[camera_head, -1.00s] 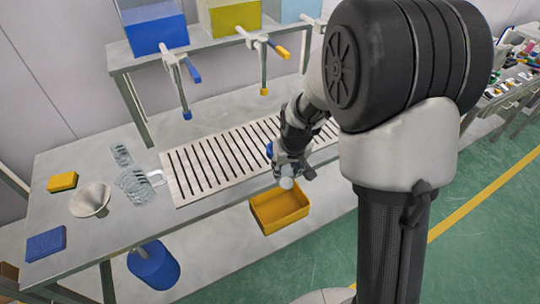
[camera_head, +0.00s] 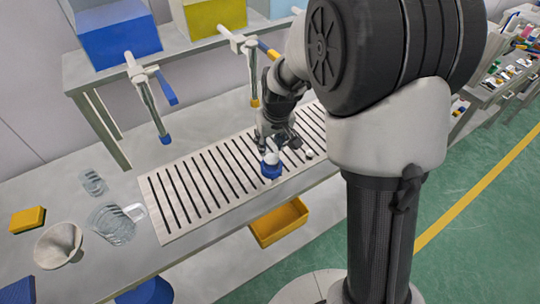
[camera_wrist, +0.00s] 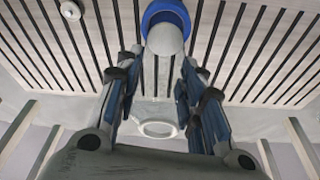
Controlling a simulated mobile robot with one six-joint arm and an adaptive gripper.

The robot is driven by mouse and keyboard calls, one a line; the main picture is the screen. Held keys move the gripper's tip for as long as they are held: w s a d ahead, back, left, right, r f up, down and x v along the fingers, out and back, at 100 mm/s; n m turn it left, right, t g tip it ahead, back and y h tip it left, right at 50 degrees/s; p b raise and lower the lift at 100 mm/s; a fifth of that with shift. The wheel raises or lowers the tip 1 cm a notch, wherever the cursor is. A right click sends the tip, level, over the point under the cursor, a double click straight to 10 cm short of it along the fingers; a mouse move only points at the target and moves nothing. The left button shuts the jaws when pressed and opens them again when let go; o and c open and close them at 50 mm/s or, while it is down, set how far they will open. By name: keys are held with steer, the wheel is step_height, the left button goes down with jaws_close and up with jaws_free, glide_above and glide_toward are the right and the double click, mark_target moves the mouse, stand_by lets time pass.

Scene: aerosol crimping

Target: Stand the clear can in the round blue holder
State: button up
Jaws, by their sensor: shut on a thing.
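The pale clear can (camera_head: 272,156) is between the fingers of my gripper (camera_head: 273,141), which is shut on it, over the slotted table top. The round blue holder (camera_head: 271,170) is directly below the can on the slotted plate. In the wrist view the can (camera_wrist: 166,40) shows beyond the fingertips of my gripper (camera_wrist: 160,68), with the blue holder (camera_wrist: 182,11) around its far end. The can looks in line with the holder. How deep its bottom sits is hidden.
The slotted plate (camera_head: 193,189) is mostly free. A small round knob (camera_head: 309,155) lies right of the holder. A dispenser tube (camera_head: 253,85) hangs close behind my gripper. A white funnel (camera_head: 58,245), yellow block (camera_head: 27,219) and several clear pieces (camera_head: 113,222) are left. A yellow bin (camera_head: 279,222) is below.

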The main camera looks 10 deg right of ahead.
mark_target(274, 137)
step_height(274, 137, down, 5)
steer(key=shift+f+b, duration=0.1)
steer(key=shift+b, duration=0.75)
steer(key=o, duration=1.1)
steer(key=p+v, duration=0.3)
steer(key=v, duration=0.9)
steer(key=shift+r+p, duration=0.3)
steer(key=shift+p, duration=0.1)
steer(key=s+r, duration=0.5)
steer(key=s, duration=0.7)
steer(key=s+r+m+t, duration=0.1)
steer(key=s+r, duration=0.5)
steer(key=s, duration=0.7)
